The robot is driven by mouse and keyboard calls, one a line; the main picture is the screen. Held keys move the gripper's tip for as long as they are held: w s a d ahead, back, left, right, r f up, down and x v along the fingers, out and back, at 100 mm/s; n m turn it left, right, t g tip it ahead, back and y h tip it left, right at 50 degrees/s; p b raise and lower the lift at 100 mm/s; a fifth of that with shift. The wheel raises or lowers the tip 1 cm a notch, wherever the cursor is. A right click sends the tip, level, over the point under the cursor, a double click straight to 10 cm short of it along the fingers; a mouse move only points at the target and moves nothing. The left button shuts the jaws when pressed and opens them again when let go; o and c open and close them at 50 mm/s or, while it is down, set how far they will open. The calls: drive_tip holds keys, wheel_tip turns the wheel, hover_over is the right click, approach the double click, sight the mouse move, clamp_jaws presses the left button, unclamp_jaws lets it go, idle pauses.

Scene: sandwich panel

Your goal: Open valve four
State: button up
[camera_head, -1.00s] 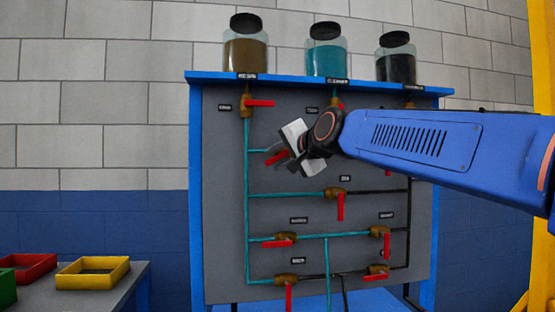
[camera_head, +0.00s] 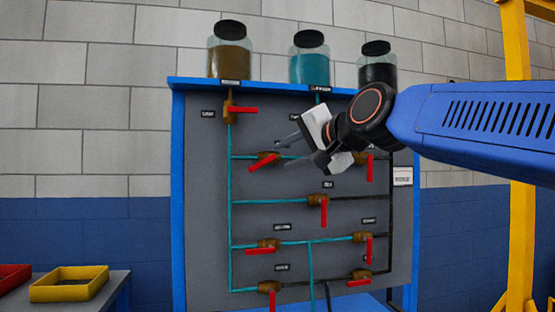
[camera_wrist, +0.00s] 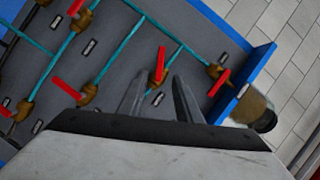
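The panel (camera_head: 210,190) carries several brass valves with red handles on teal and black pipes; their labels are too small to read, so I cannot tell which is valve four. My gripper (camera_head: 284,153) is open in front of the panel's upper part, its fingers pointing left. Close to its fingertips is a valve (camera_head: 266,157) with its red handle slanting down left. In the wrist view this valve's handle (camera_wrist: 161,63) shows just beyond and between the two open fingers (camera_wrist: 158,88). I cannot tell whether they touch. The upper left valve (camera_head: 231,108) has a sideways handle.
Brown (camera_head: 230,52), teal (camera_head: 309,62) and dark (camera_head: 377,68) jars stand on the panel's blue top. A yellow tray (camera_head: 70,291) and a red tray (camera_head: 14,275) sit on a table at lower left. A yellow post (camera_head: 522,180) stands at right.

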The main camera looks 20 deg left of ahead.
drive_tip(key=shift+v, duration=1.85)
drive_tip(key=shift+c, duration=0.7)
drive_tip(key=shift+f, duration=0.1)
drive_tip(key=c, duration=0.5)
drive_tip(key=shift+w+a+f+m, duration=0.15)
drive_tip(key=shift+a+f+m, duration=0.1)
drive_tip(key=shift+m, duration=0.15)
clamp_jaws()
drive_tip(key=m+t, duration=0.2)
drive_tip(key=m, duration=0.5)
approach(261, 163)
wheel_tip(261, 163, down, 3)
drive_tip(key=s+d, duration=0.1)
drive_tip(key=d, duration=0.1)
wheel_tip(261, 163, down, 7)
drive_tip(key=m+t, duration=0.4)
drive_tip(key=m, duration=0.8)
drive_tip(key=w+a+r, duration=0.5)
drive_tip(key=w+a, duration=0.1)
drive_tip(key=a, duration=0.1)
drive_tip(key=shift+a+r+y, duration=0.3)
drive_tip(key=shift+a, duration=0.05)
